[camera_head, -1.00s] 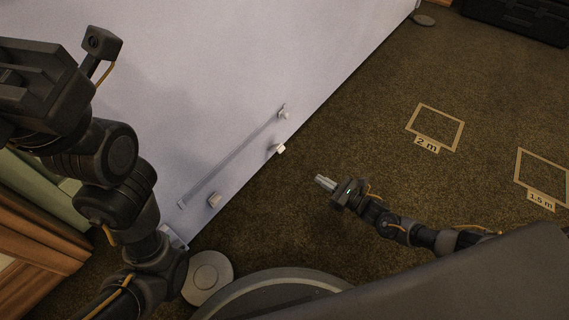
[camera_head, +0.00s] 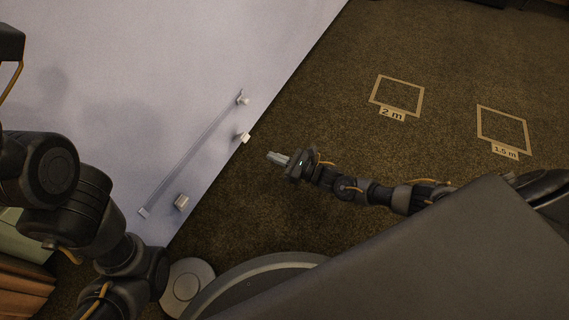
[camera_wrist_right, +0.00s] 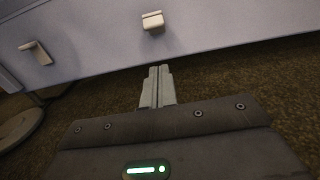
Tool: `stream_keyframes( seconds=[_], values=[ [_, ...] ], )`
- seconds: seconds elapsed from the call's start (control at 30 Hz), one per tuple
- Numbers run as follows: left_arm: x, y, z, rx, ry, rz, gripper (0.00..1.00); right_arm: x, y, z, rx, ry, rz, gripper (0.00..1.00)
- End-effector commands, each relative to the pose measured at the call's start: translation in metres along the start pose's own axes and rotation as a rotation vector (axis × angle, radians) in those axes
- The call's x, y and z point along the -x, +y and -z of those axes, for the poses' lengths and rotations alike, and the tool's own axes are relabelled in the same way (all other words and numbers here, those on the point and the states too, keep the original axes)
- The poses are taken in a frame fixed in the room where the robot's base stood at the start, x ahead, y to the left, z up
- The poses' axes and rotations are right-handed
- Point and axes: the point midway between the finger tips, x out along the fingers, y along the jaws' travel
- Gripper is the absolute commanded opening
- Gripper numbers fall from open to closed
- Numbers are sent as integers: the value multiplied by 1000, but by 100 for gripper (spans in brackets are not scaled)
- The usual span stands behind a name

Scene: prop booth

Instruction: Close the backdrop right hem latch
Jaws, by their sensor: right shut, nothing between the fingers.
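The pale backdrop (camera_head: 190,60) fills the upper left of the head view. Near its lower edge sit two small off-white latches. The upper-right latch (camera_head: 243,137) is at the edge nearest my right gripper; it shows in the right wrist view (camera_wrist_right: 153,21), straight ahead of the fingertips. The other latch (camera_head: 181,202) is lower left; it shows at left in the wrist view (camera_wrist_right: 35,52). I cannot tell whether either is open. My right gripper (camera_head: 277,158) is shut and empty, apart from the nearer latch, pointing at the backdrop. My left gripper's fingers are out of view.
A thin rod (camera_head: 190,155) lies along the backdrop, with a small fitting (camera_head: 242,98) at its upper end. A pale round disc (camera_head: 187,287) is on the carpet near my base. Taped squares marked 2 m (camera_head: 397,95) and 1.5 m (camera_head: 503,130) lie right; carpet there is clear.

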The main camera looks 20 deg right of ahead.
Motion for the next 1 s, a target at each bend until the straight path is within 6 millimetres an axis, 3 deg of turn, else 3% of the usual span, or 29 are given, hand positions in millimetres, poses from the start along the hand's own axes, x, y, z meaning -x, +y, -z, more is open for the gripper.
stream_keyframes(
  seconds=[0.03, 0.2, 0.4, 1.0],
  values=[
    [12, 1, 4, 0, 0, 2, 0, -12, 0, 5, 0, -5, 0, 0],
    [28, 1, 9, -2, 1, 9, 0, -44, 0, 3, 0, -4, 0, 0],
    [35, 0, 11, -3, 1, 15, 0, -61, -1, -19, 0, -2, 1, 0],
    [31, -1, 11, -2, 14, 16, 0, -67, -1, -30, -1, 3, 3, 0]
  ],
)
